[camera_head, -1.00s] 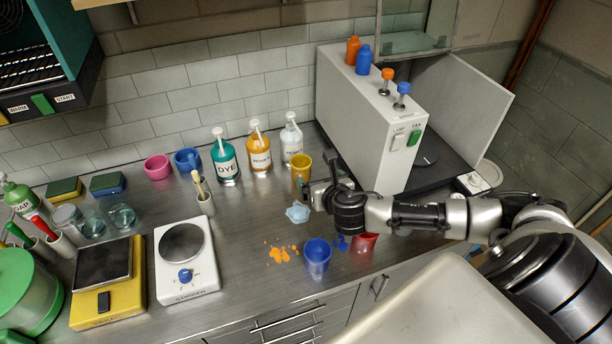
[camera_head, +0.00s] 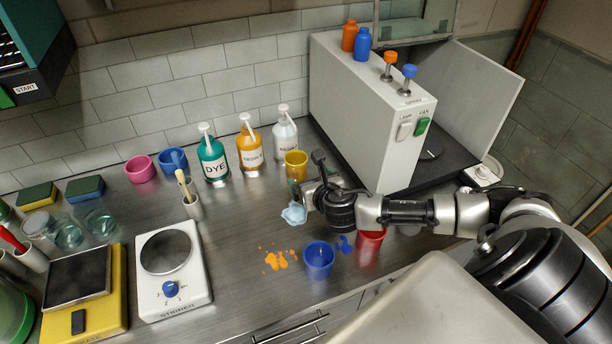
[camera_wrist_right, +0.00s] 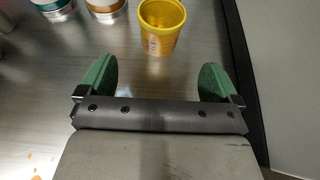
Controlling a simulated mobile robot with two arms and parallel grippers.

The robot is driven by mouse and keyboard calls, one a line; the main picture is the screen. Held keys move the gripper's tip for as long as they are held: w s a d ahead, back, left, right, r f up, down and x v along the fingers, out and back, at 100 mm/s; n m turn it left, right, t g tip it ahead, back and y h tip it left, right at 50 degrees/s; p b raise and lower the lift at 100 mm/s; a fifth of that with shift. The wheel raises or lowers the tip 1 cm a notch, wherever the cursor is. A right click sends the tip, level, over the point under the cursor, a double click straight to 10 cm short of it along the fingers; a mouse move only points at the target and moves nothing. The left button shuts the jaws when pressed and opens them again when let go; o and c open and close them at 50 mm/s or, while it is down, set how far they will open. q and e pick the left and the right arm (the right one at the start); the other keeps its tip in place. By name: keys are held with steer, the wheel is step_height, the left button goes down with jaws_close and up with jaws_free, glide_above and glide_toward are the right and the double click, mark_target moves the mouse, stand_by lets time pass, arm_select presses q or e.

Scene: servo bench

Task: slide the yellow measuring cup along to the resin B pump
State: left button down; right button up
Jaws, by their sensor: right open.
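The yellow measuring cup (camera_head: 295,165) stands upright on the steel bench, just in front of the white pump bottle (camera_head: 285,132). An orange pump bottle (camera_head: 249,150) and a teal DYE bottle (camera_head: 213,162) stand to its left. The resin letters are too small to tell A from B. My right gripper (camera_head: 314,188) is low over the bench, on the near side of the cup. In the right wrist view its green fingers (camera_wrist_right: 157,78) are spread with nothing between them, and the yellow cup (camera_wrist_right: 160,28) stands ahead, apart from them. My left gripper is not in view.
The grey lamp-and-fan box (camera_head: 365,120) rises close on the right. A pale blue crumpled thing (camera_head: 293,214) lies beside the gripper. A blue cup (camera_head: 319,262) and a red cup (camera_head: 369,246) stand nearer the front.

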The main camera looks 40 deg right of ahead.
mark_target(300, 171)
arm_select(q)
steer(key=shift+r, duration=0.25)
arm_select(e)
steer(key=x, duration=1)
steer(key=shift+w+f, duration=0.15)
steer(key=shift+w, duration=0.05)
steer(key=c, duration=1)
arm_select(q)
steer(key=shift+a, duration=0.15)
